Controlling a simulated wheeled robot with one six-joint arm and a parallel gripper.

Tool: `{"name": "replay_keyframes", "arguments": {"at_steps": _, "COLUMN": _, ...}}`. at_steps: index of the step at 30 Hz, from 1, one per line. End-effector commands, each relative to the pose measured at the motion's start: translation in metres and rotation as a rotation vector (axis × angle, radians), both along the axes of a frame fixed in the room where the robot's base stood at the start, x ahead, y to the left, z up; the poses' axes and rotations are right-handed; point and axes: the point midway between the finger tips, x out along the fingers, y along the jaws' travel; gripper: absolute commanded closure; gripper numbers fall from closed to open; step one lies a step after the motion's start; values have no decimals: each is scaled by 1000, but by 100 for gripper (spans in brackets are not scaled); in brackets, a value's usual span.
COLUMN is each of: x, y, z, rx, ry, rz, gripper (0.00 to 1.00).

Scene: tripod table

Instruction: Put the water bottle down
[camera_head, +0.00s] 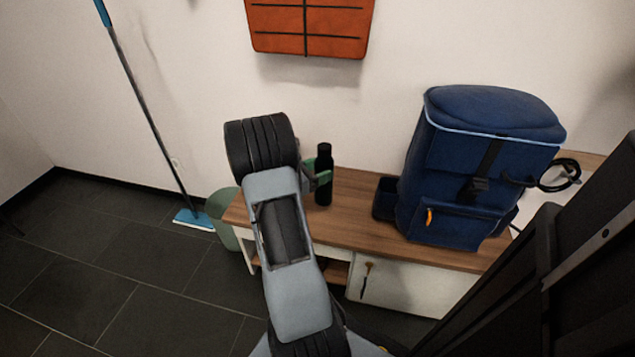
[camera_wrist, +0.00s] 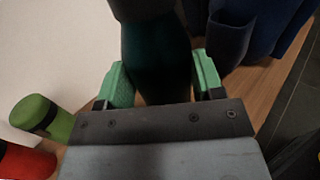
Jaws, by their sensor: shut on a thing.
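The water bottle (camera_head: 324,165) is dark and upright over the left part of the wooden bench top (camera_head: 360,215). My gripper (camera_head: 317,180) has green fingers and is shut around the bottle's body. In the wrist view the dark teal bottle (camera_wrist: 155,50) stands between the two green fingers of my gripper (camera_wrist: 158,85). The bottle's base shows close to the wood, but I cannot tell whether it touches. The fingers and wrist hide part of the bottle.
A blue backpack (camera_head: 480,165) stands on the bench to the right, with a small dark container (camera_head: 385,198) beside it. In the wrist view a green cylinder (camera_wrist: 42,117) and a red one (camera_wrist: 25,160) are at the left. Bare wood lies between bottle and container.

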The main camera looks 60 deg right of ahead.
Motion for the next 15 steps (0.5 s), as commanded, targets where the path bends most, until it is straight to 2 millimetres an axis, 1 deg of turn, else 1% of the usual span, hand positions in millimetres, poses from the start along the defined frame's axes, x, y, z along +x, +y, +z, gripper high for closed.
{"name": "replay_keyframes", "arguments": {"at_steps": 5, "x": 4, "y": -3, "z": -6, "rx": -3, "ry": -1, "rz": 0, "gripper": 82}}
{"name": "replay_keyframes", "arguments": {"at_steps": 8, "x": 9, "y": -6, "z": -17, "rx": -2, "ry": 0, "rz": 0, "gripper": 82}}
{"name": "replay_keyframes", "arguments": {"at_steps": 12, "x": 8, "y": -5, "z": -38, "rx": -2, "ry": 1, "rz": 0, "gripper": 82}}
{"name": "replay_keyframes", "arguments": {"at_steps": 15, "x": 8, "y": -5, "z": -41, "rx": -3, "ry": 0, "rz": 0, "gripper": 82}}
